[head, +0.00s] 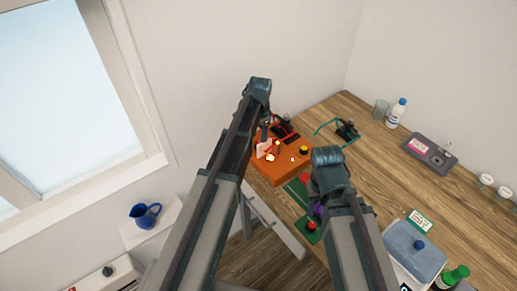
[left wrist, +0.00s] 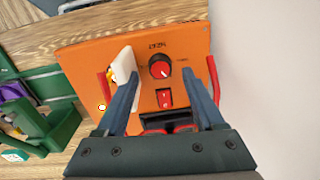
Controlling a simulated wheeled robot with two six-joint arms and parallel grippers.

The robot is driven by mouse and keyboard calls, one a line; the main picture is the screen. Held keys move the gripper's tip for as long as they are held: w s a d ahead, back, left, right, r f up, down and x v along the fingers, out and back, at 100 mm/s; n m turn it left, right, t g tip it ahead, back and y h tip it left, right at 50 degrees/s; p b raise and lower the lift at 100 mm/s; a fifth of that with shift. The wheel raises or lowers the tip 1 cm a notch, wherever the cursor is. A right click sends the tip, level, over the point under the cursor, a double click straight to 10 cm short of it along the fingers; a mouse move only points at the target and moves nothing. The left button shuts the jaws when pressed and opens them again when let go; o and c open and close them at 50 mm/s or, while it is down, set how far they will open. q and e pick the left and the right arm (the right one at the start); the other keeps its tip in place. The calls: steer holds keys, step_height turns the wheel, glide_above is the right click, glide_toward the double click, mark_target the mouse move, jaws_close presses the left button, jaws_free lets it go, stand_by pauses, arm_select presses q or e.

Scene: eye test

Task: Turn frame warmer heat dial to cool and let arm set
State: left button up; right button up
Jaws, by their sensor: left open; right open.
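The frame warmer is an orange box (head: 272,172), also in the left wrist view (left wrist: 85,57). On its face are a round black-and-red heat dial (left wrist: 160,66), with lettering above it, and a red switch (left wrist: 165,98). My left gripper (head: 266,147) is over the box; in the left wrist view its open fingers (left wrist: 160,88) straddle the dial and switch, empty between. A white piece (left wrist: 123,65) stands by the left finger. Red bars (left wrist: 212,80) show along both sides of the box; I cannot tell whether they belong to glasses. My right gripper (head: 326,180) is right of the warmer, its fingers mostly hidden.
A green tray (left wrist: 45,127) with a purple thing (left wrist: 15,90) lies beside the warmer.

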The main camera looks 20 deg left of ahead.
mark_target(258, 143)
arm_select(q)
steer(key=shift+f+b, duration=1)
steer(key=shift+f, duration=0.5)
arm_select(e)
steer(key=shift+f, duration=1.55)
arm_select(q)
jaws_close()
